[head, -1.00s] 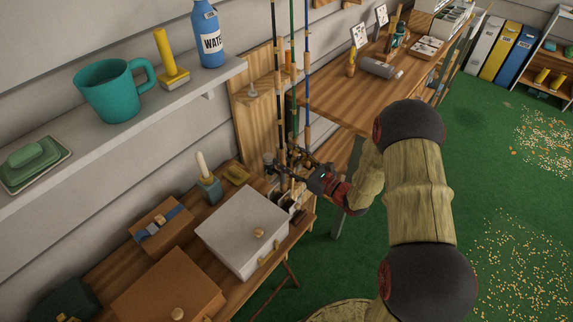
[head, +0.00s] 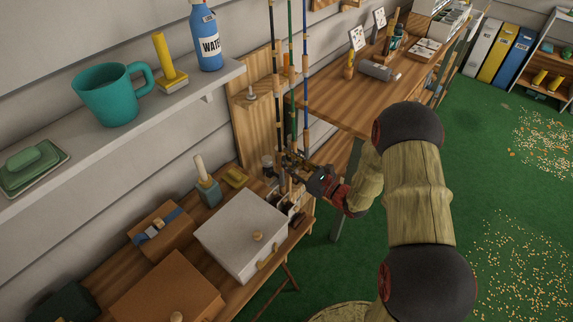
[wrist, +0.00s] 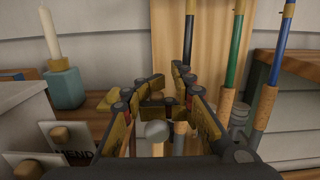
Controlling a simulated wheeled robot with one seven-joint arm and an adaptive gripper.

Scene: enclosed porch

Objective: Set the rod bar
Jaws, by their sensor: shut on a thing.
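Several tall fishing rods stand in a row against a wooden back board (head: 246,140). My gripper (head: 292,160) is at the foot of the rods. In the wrist view, my gripper's fingers (wrist: 168,92) are drawn in around a round grey knob (wrist: 157,131), low between them. The knob looks like the end of the rod bar; the rest of the bar is hidden by the fingers.
A low wooden bench (head: 130,262) holds a white box (head: 240,235), a brown box (head: 165,298) and a candle in a blue holder (head: 208,190). A taller wooden table (head: 330,105) is just behind. A shelf (head: 130,125) overhangs at left.

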